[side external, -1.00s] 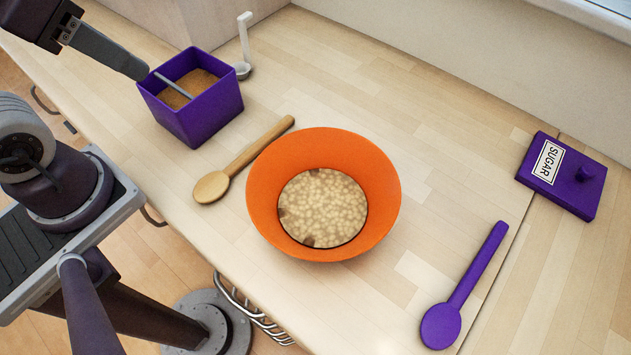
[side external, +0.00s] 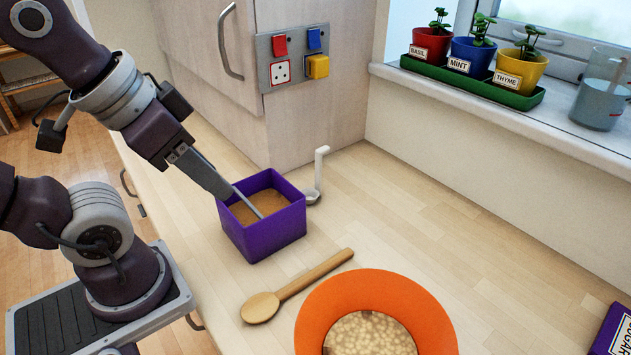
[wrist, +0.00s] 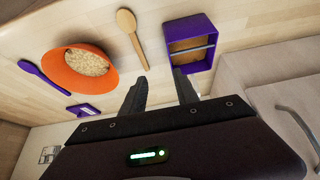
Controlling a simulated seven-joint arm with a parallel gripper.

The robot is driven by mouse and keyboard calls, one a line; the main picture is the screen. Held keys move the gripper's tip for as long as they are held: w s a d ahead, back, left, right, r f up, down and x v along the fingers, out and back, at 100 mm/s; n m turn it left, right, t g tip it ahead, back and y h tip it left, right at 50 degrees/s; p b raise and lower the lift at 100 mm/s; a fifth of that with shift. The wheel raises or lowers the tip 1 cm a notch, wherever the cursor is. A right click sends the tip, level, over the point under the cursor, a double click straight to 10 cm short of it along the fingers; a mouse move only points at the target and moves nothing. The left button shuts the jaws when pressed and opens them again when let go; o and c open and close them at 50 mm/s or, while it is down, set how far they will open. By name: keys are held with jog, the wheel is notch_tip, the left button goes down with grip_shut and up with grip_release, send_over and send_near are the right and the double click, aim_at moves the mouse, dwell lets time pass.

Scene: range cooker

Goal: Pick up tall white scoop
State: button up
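The tall white scoop (side external: 319,172) stands on the counter just behind the purple box, its handle upright and its small round bowl at the bottom. I cannot make it out clearly in the wrist view. My gripper (side external: 226,191) is above the left edge of the purple box (side external: 262,242), with the box between it and the scoop. In the wrist view my gripper (wrist: 160,77) has its two fingers apart with nothing between them. The box holds brown grains and a thin grey rod (side external: 249,203) lies across it.
A wooden spoon (side external: 300,284) and an orange bowl (side external: 440,320) lie in front of the box. A cabinet wall with switches (side external: 292,58) rises behind the scoop. Potted herbs (side external: 475,75) stand on the sill. The counter right of the scoop is clear.

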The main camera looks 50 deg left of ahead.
jog(key=shift+c, duration=0.2)
jog(key=n+g+y, duration=0.7)
jog(key=n+y, duration=0.1)
jog(key=n, duration=0.5)
send_near(316, 162)
jog(key=s+r, duration=0.1)
jog(key=s, duration=0.6)
jog(key=w+d+f+n+y, duration=0.2)
jog(key=w+f+n+y, duration=0.3)
jog(key=w+n, duration=0.1)
jog(key=shift+y, duration=0.3)
jog(key=x, duration=0.4)
jog(key=w+x, duration=0.1)
jog(key=x, duration=0.7)
jog(key=shift+w+f, duration=0.15)
jog(key=shift+f, duration=0.15)
jog(key=shift+d, duration=0.1)
grip_shut()
